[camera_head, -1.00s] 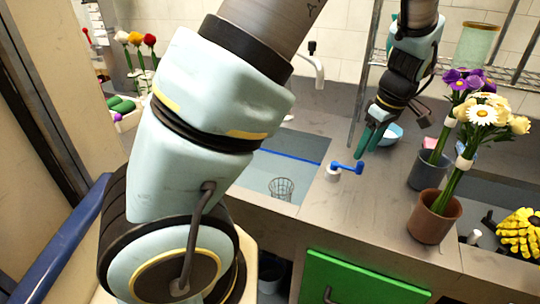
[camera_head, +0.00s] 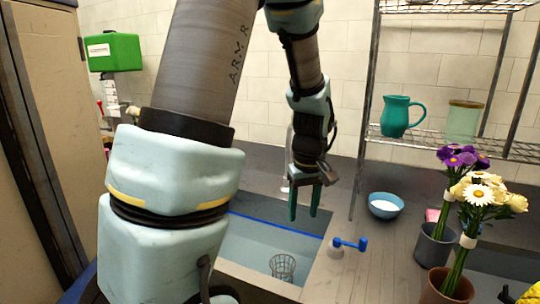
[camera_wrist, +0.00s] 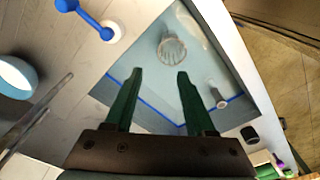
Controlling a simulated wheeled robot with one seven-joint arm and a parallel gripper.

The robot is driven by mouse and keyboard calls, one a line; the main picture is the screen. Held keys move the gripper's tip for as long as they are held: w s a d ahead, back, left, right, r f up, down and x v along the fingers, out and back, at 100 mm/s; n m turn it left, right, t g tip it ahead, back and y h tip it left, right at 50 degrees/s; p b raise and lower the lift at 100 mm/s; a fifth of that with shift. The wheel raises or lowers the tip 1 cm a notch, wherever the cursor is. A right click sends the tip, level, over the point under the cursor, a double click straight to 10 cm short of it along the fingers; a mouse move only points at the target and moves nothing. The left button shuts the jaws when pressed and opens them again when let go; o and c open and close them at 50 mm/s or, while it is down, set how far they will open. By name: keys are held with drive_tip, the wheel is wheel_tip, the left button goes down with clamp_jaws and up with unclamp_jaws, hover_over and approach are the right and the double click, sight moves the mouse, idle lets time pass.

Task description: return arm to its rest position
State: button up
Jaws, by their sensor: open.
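My gripper (camera_head: 304,202) is in the head view, pointing down above the back right edge of the sink. Its two green fingers are apart with nothing between them. In the wrist view my gripper (camera_wrist: 158,78) shows both fingers spread over the sink basin (camera_wrist: 120,95). The upper links of my arm fill the left and middle of the head view and hide part of the counter.
The sink (camera_head: 262,240) has a wire basket (camera_head: 283,267) in it. Flowers stand in a grey pot (camera_head: 434,246) and a brown pot (camera_head: 440,290). A teal pitcher (camera_head: 396,117) stands on a rack.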

drive_tip(key=s+a+m, duration=0.2)
drive_tip(key=s+a, duration=0.1)
drive_tip(key=a, duration=0.4)
drive_tip(key=s+a+r+m, duration=0.1)
drive_tip(key=s+a+m, duration=0.1)
drive_tip(key=a, duration=0.5)
drive_tip(key=shift+s+a+m+t, duration=0.3)
drive_tip(key=shift+s+a, duration=0.05)
drive_tip(key=shift+s, duration=0.1)
